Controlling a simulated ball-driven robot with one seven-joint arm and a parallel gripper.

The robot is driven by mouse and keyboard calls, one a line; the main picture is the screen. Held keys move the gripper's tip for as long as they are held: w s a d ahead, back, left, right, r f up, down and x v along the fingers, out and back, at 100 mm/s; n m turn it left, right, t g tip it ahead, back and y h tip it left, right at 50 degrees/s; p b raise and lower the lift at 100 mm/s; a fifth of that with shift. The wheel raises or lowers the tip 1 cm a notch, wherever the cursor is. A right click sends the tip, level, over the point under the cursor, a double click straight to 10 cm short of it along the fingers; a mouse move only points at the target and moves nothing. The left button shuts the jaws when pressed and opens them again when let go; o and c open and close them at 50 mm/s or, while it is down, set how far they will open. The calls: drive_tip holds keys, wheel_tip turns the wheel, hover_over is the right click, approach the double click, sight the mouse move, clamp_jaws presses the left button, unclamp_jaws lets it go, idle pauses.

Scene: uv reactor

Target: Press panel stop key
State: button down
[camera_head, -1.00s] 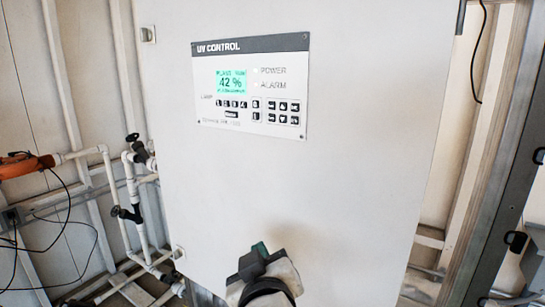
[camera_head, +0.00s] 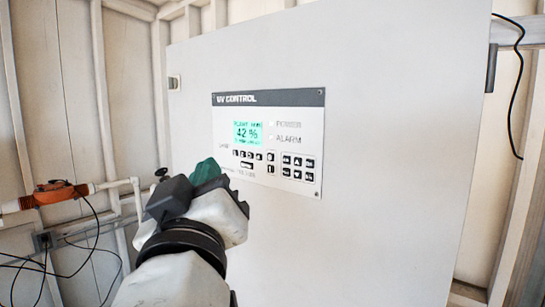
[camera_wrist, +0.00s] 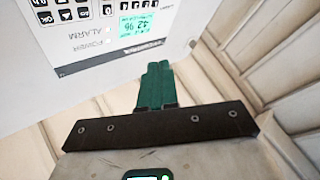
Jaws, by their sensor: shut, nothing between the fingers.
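The UV CONTROL panel (camera_head: 290,148) is a white plate with a dark header on a large white cabinet door. Small black keys (camera_head: 298,168) sit below and right of the display. Their labels are too small to read, so I cannot tell which is stop. My gripper (camera_head: 207,172) has green fingers, shut and empty, at the panel's lower left in the head view, covering part of its lower edge. In the wrist view the panel (camera_wrist: 110,47) appears upside down, upper left of the green fingers (camera_wrist: 156,86); contact is not visible.
The white cabinet door (camera_head: 400,150) is bare around the panel. An orange device (camera_head: 58,194) with pipes and black cables is at the left. A black cable (camera_head: 515,85) hangs at the right. Ribbed pale walls stand behind.

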sight(271, 157)
drive_tip(key=shift+w, duration=0.1)
drive_tip(key=shift+w+d+p, duration=0.2)
drive_tip(key=shift+w+d, duration=0.7)
drive_tip(key=shift+w, duration=0.25)
drive_tip(key=shift+w+d+p, duration=0.25)
drive_tip(key=shift+w+d, duration=0.7)
drive_tip(key=shift+w, duration=0.15)
drive_tip(key=shift+w+d+p, duration=0.2)
drive_tip(key=shift+w+d, duration=0.7)
drive_tip(key=shift+w, duration=0.25)
drive_tip(key=shift+w+d, duration=0.25)
drive_tip(key=shift+w, duration=0.05)
drive_tip(key=shift+w+d, duration=0.15)
drive_tip(key=shift+w, duration=0.05)
idle(0.5)
drive_tip(key=shift+s+a, duration=0.4)
drive_tip(key=shift+s, duration=0.15)
drive_tip(key=shift+a, duration=0.1)
